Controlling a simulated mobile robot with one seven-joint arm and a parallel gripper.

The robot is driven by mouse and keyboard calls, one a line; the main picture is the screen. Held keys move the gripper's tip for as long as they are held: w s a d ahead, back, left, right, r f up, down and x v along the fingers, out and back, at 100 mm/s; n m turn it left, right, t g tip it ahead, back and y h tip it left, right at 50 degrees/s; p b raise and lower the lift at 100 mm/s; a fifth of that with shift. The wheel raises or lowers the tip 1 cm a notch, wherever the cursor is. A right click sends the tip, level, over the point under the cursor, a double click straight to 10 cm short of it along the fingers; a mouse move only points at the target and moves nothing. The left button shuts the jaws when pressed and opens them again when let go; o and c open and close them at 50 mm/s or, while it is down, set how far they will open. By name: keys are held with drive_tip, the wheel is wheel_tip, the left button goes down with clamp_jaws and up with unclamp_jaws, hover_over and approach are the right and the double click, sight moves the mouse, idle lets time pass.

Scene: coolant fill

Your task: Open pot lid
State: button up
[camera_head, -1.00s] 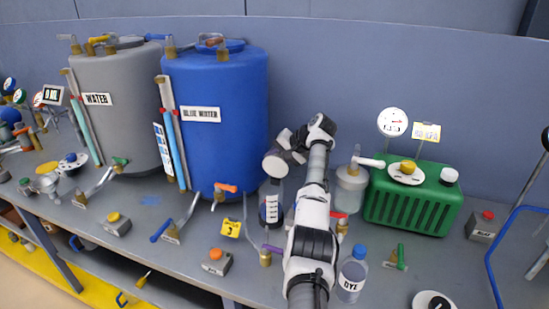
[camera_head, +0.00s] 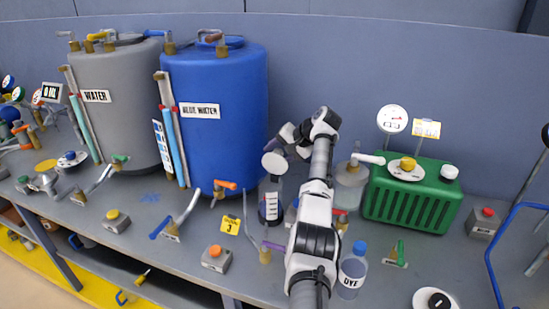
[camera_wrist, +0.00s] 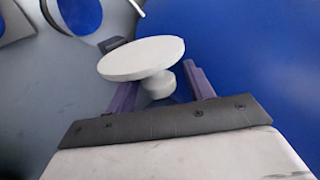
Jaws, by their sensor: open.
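The pot (camera_head: 270,203), a clear vessel with a dark lower part and a scale strip, stands in front of the blue tank in the head view. Its round pale lid (camera_head: 275,163) stands tilted up above it, face toward the head camera. The wrist view shows the lid (camera_wrist: 142,58) with its knob (camera_wrist: 159,85) between my purple fingers. My gripper (camera_wrist: 163,90) is open around the knob; whether a finger touches it I cannot tell. In the head view my gripper (camera_head: 290,143) is just behind and right of the lid.
The blue tank (camera_head: 220,125) stands close left of the pot. A glass jar (camera_head: 349,185) and the green unit (camera_head: 412,205) stand to the right. The dye bottle (camera_head: 352,270) is beside my arm. A valve (camera_head: 264,252) and pipe stand in front.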

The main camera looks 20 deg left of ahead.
drive_tip(key=b+v, duration=0.3)
drive_tip(key=v, duration=0.9)
drive_tip(key=shift+s+d+f, duration=0.1)
drive_tip(key=shift+f, duration=0.05)
